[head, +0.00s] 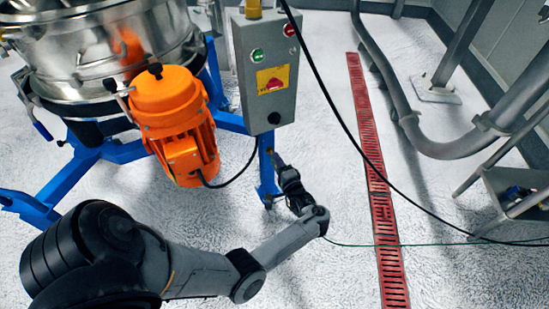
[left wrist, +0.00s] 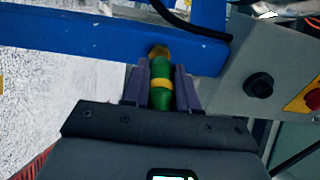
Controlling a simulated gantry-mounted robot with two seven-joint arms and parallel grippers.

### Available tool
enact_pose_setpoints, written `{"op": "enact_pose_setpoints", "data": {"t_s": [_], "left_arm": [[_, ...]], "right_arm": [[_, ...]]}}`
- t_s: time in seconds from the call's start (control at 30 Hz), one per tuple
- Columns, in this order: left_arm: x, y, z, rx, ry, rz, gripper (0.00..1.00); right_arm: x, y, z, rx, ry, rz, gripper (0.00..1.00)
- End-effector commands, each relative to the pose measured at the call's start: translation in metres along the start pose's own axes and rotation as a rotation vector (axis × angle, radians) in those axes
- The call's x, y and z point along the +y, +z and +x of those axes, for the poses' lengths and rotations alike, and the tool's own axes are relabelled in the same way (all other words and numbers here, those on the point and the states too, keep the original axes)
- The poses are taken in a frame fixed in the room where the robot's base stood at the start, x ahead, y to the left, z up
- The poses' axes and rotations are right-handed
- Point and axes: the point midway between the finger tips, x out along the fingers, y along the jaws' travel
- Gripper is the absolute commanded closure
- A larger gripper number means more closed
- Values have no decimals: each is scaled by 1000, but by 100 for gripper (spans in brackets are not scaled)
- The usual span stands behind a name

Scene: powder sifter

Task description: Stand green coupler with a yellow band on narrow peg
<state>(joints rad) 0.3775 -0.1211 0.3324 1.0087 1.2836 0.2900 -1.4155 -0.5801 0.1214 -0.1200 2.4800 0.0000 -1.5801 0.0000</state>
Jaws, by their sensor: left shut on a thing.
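My left gripper (head: 273,156) is beside the blue frame, below the grey control box in the head view. In the left wrist view its purple-grey fingers are shut on the green coupler with a yellow band (left wrist: 162,101). The coupler lies lengthwise between the fingers, and a brass-coloured end (left wrist: 159,50) shows beyond them, against the blue beam. I cannot tell whether that end touches the beam. The coupler is too small to make out clearly in the head view. I cannot make out a narrow peg in either view. My right gripper is not in view.
The blue frame (head: 92,160) carries a steel sifter (head: 75,60) and an orange motor (head: 172,110). The grey control box (head: 262,85) stands close above my gripper. A black cable hangs across the view. The white floor right of my gripper is open, up to a red drain grate (head: 375,180).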

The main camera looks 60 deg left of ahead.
Motion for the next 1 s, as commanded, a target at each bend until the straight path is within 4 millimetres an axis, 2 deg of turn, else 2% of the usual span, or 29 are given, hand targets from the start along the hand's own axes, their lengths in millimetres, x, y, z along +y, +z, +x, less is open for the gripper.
{"op": "enact_pose_setpoints", "data": {"t_s": [1.0], "left_arm": [[0,0,-37,0,1,0,100]], "right_arm": [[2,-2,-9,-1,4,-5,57]]}}
